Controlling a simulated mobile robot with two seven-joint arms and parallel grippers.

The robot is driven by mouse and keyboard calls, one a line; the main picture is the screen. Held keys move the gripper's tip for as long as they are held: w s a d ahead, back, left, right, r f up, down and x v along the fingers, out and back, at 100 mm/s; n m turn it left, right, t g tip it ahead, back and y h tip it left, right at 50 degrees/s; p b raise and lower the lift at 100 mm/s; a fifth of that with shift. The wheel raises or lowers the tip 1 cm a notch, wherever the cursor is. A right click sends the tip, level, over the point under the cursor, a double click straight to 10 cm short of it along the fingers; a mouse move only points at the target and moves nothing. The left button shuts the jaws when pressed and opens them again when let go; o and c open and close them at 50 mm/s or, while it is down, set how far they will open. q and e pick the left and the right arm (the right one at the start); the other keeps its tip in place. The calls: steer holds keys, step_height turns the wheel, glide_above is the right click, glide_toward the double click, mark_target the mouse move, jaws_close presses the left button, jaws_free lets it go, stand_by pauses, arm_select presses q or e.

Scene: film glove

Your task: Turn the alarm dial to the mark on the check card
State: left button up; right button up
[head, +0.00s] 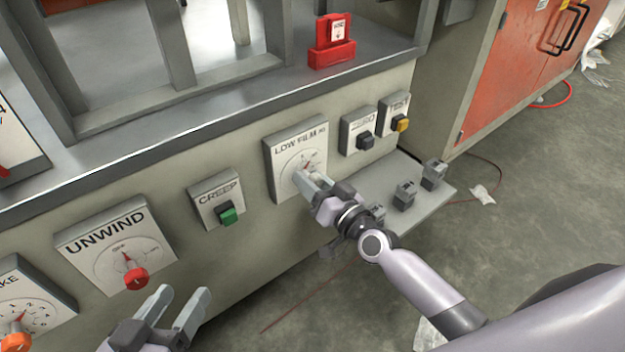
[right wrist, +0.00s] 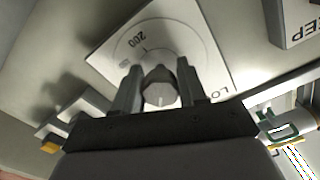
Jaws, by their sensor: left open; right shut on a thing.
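The LOW FILM dial plate (head: 283,178) is on the panel front, with a round scale and a small red pointer showing above my gripper. My right gripper (head: 312,182) is shut on its knob, which it mostly hides in the head view. In the right wrist view the grey knob (right wrist: 160,88) sits between the two fingers, with a pale line on it and "200" printed on the plate (right wrist: 205,55). A white card (head: 338,31) stands in a red holder (head: 331,55) on the ledge; its mark is too small to read. My left gripper (head: 165,312) is open and empty.
The UNWIND dial (head: 134,277) and an orange-knobbed dial (head: 15,341) are near my left gripper. The green CREEP switch (head: 228,215) lies left of the LOW FILM plate. Black (head: 366,142) and yellow (head: 401,124) switches are right of it. A low shelf (head: 440,190) juts out below.

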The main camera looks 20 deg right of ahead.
steer(key=m, duration=0.4)
steer(key=shift+a+m, duration=0.1)
steer(key=shift+m, duration=0.2)
steer(key=m, duration=0.3)
steer(key=shift+s+a+m, duration=0.1)
steer(key=shift+m, duration=1.2)
steer(key=o, duration=1)
steer(key=shift+r, duration=0.1)
